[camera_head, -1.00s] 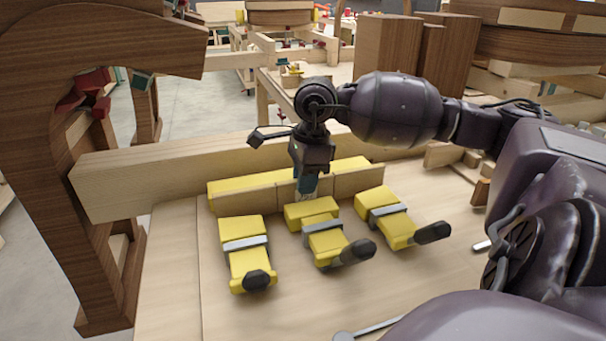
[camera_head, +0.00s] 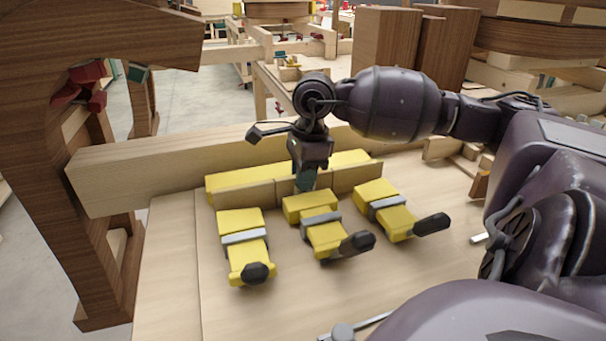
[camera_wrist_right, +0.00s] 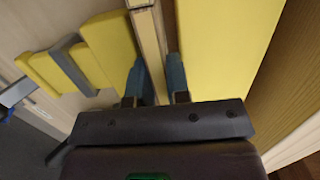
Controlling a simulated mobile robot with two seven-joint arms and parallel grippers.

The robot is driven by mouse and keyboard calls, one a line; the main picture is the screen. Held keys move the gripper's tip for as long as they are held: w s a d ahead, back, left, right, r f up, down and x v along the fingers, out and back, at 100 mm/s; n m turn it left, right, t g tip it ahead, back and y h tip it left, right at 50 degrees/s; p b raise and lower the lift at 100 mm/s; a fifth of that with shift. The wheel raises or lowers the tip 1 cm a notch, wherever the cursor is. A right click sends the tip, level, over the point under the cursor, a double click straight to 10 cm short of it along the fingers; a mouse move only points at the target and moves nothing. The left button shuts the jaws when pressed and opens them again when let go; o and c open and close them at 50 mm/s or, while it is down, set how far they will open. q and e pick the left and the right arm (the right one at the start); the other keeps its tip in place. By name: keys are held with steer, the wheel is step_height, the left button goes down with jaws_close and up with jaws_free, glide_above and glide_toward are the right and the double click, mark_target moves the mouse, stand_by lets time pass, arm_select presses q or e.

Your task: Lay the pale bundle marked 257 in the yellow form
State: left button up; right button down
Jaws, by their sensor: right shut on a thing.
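The yellow form has a long yellow block (camera_head: 228,185) at the back and three yellow clamps with grey bands in front: left (camera_head: 241,222), middle (camera_head: 308,205) and right (camera_head: 377,193). The pale bundle (camera_head: 250,194) stands on edge between the long block and the clamps; its number is not readable. My right gripper (camera_head: 305,180) points down over the bundle's middle and is shut on it. In the right wrist view, its teal fingertips (camera_wrist_right: 156,83) sit on both sides of the layered bundle (camera_wrist_right: 147,38), close beside the yellow block (camera_wrist_right: 222,45). My left gripper is not in view.
A thick pale beam (camera_head: 130,178) runs behind the form. A dark curved wooden frame (camera_head: 45,120) stands at the left. A metal rod (camera_head: 355,328) lies at the front edge. The board (camera_head: 180,260) left of the clamps is clear.

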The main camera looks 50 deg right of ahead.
steer(key=c, duration=1)
jaws_free()
steer(key=r, duration=0.7)
steer(key=d+r+p, duration=0.1)
steer(key=r, duration=0.2)
steer(key=shift+s+r, duration=0.3)
steer(key=shift+r, duration=0.05)
